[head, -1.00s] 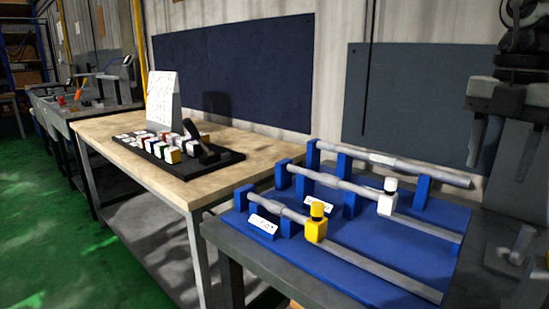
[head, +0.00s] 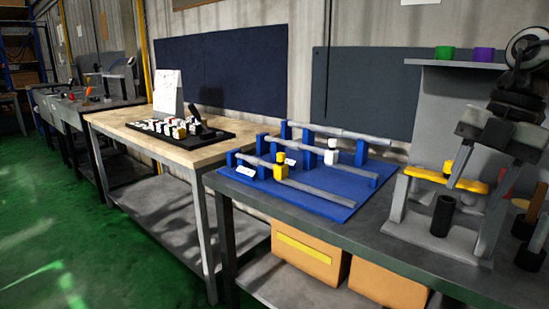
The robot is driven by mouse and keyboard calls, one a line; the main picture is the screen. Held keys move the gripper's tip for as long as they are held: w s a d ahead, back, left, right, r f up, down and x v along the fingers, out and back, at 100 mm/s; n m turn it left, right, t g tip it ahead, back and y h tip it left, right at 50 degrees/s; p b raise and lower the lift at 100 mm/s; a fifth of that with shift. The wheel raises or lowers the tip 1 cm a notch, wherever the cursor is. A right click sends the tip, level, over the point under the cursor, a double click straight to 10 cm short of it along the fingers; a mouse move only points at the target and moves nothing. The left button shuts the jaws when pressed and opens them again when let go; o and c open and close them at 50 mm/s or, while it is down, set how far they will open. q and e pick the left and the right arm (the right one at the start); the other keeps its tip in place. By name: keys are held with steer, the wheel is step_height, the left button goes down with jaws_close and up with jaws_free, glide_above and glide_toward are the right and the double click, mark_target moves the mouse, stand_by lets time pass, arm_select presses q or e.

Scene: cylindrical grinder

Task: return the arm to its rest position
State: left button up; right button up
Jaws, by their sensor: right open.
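My right arm comes in at the right edge of the head view. Its dark gripper (head: 476,188) points downward with its two fingers apart, and nothing shows between them. It is in front of a grey stand with a yellow bar (head: 436,177), and it overlaps the stand in the picture. I cannot tell how far apart they are in depth. My left gripper is not in view.
A blue fixture (head: 325,201) with several grey shafts and yellow and white clamps lies on the dark bench (head: 310,222). A black tray of small blocks (head: 208,141) sits on the wooden table (head: 115,122). Orange boxes (head: 308,262) stand on the shelf below. Green floor (head: 50,230) is clear at left.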

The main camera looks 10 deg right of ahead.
steer(key=a+f+m+t+y+p, duration=0.1)
steer(key=a+f+m+t+y, duration=0.2)
steer(key=f, duration=0.5)
steer(key=s+a+f+m+t+y+p, duration=0.1)
steer(key=f+m+t+y, duration=0.15)
steer(key=f+t, duration=0.4)
steer(key=a+f+m+t+y+p, duration=0.1)
steer(key=a+f+m+t+y, duration=0.15)
steer(key=f, duration=0.65)
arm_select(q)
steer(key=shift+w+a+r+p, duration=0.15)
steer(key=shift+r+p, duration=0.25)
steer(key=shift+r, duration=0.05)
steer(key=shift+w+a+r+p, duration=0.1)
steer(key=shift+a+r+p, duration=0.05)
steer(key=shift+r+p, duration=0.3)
arm_select(e)
steer(key=s+a+f+m+g+h, duration=0.1)
steer(key=s+a+f+m+h, duration=0.2)
steer(key=s+a+f+m, duration=0.2)
steer(key=s+a+f+m+g+h, duration=0.1)
steer(key=s+a+f+m+h, duration=0.3)
steer(key=a, duration=0.8)
step_height(320, 180, down, 2)
steer(key=s+m, duration=0.2)
steer(key=m, duration=0.2)
steer(key=shift+f, duration=0.15)
